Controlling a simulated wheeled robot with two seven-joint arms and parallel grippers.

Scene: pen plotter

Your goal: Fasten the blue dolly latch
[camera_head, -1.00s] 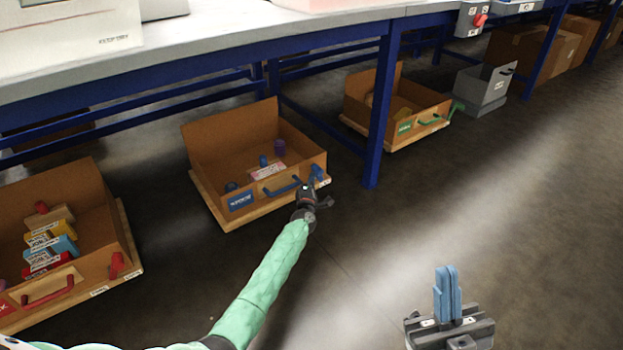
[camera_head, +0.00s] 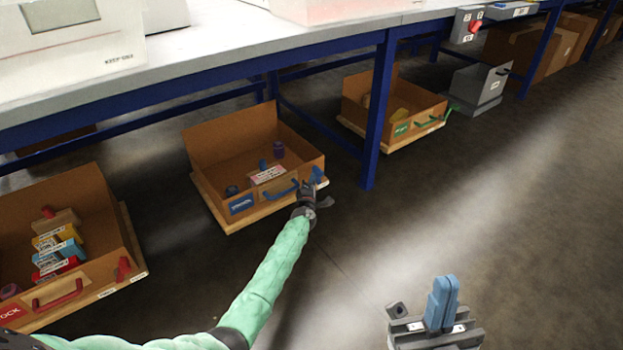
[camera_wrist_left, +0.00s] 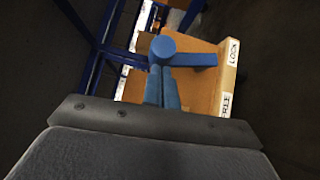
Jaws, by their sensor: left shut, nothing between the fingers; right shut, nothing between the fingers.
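The blue dolly latch (camera_head: 317,175) is at the front right corner of the dolly under the middle cardboard bin. In the left wrist view, its round knob (camera_wrist_left: 163,47) and bar (camera_wrist_left: 196,60) show; the bar points right, its end close to the LOCK label (camera_wrist_left: 234,52) and away from the FREE label (camera_wrist_left: 226,105). My left gripper (camera_head: 306,186) is at the latch; its blue fingers (camera_wrist_left: 161,88) are together and empty, just below the knob. I cannot tell whether they touch it. My right gripper (camera_head: 442,298) is shut and empty, apart at the lower right.
The middle bin (camera_head: 228,122) has a blue handle (camera_head: 281,192). A red-handled bin (camera_head: 50,195) stands left and a green-handled bin (camera_head: 390,105) behind. A blue table leg (camera_head: 377,115) stands right of the latch. Open floor (camera_head: 530,200) lies to the right.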

